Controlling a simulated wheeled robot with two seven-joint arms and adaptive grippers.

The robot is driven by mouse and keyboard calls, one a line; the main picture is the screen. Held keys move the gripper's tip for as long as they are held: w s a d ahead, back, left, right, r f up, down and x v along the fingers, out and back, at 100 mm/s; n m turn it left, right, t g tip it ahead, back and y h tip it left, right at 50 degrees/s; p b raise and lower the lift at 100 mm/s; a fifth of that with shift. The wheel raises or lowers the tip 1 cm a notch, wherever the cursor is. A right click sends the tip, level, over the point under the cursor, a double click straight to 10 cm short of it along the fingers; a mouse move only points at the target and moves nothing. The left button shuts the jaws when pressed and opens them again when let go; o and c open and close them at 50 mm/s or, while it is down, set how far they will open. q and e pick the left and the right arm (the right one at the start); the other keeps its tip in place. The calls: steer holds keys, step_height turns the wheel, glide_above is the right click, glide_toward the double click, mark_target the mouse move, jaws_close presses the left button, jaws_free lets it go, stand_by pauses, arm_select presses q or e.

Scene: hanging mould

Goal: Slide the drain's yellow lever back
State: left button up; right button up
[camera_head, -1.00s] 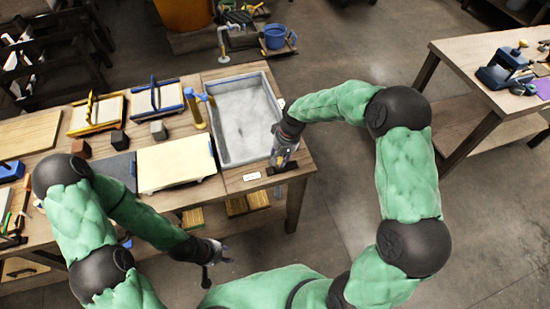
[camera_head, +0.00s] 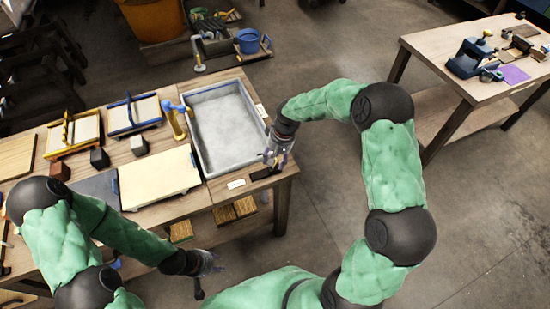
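The grey basin (camera_head: 190,128) stands on the right part of the wooden table and has a grey, mottled inside. My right gripper (camera_head: 275,160) points down at the table's right edge, just outside the basin's near right corner. A small black block (camera_head: 262,173) lies beside it. I cannot make out the drain's yellow lever; the gripper may hide it. Whether the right fingers are open, or touch anything, is too small to tell. My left gripper (camera_head: 211,263) is in front of the table, low and away from the basin, with its fingers apart and nothing visible between them.
A cream sheet on a board (camera_head: 155,178) and framed moulds (camera_head: 133,115) lie further left. A white label (camera_head: 236,184) is near the front edge. Another table (camera_head: 430,45) stands at the right, across clear floor.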

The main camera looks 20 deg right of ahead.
step_height(320, 180, up, 12)
steer(key=d, duration=0.2)
steer(key=shift+s+d, duration=0.15)
steer(key=shift+s, duration=0.05)
steer(key=shift+f, duration=0.15)
stand_by(0.4)
